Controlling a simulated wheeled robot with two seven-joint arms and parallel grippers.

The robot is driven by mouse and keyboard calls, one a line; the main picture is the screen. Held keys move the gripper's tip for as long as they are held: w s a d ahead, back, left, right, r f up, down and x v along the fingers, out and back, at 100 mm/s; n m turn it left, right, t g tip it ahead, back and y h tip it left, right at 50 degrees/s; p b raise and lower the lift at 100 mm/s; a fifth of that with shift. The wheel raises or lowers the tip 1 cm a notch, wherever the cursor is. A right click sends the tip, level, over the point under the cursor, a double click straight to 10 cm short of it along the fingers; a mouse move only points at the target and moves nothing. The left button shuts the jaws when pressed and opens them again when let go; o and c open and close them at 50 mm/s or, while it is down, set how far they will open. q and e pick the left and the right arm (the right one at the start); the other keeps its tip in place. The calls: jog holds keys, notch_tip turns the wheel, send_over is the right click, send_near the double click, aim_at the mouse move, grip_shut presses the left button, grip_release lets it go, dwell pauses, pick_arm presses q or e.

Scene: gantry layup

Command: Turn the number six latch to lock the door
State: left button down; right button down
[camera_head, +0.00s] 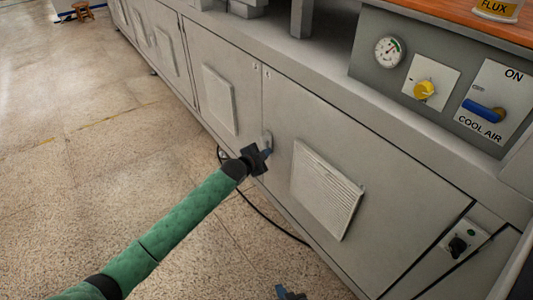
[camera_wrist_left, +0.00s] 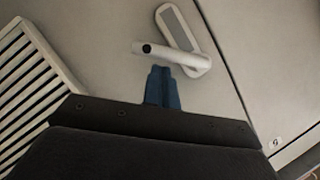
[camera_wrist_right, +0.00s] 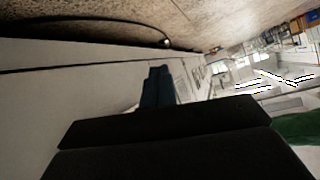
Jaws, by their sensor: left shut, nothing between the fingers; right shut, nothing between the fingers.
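The latch (camera_head: 268,138) sits at the seam between two grey cabinet doors in the head view, partly hidden by my left gripper (camera_head: 265,153). In the left wrist view, the latch has an oblong plate (camera_wrist_left: 180,27) and a pale lever (camera_wrist_left: 178,55) lying across it at an angle. My shut, empty left gripper (camera_wrist_left: 161,70) has its blue fingertips right at the lever's side; I cannot tell whether they touch. A small round number label (camera_wrist_left: 276,142) is near the seam, too small to read surely. My right gripper (camera_wrist_right: 158,70) is shut and empty, low beside the cabinet.
The door right of the latch has a louvred vent (camera_head: 326,190). A black cable (camera_head: 262,212) lies on the floor along the cabinet. A gauge (camera_head: 388,51), a yellow knob (camera_head: 424,89) and a blue lever (camera_head: 483,110) are on the upper panel.

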pick_arm(q)
jog(key=shift+f, duration=0.1)
jog(key=shift+f+m+t, duration=0.15)
jog(key=shift+m+t, duration=0.15)
jog(key=shift+m, duration=0.1)
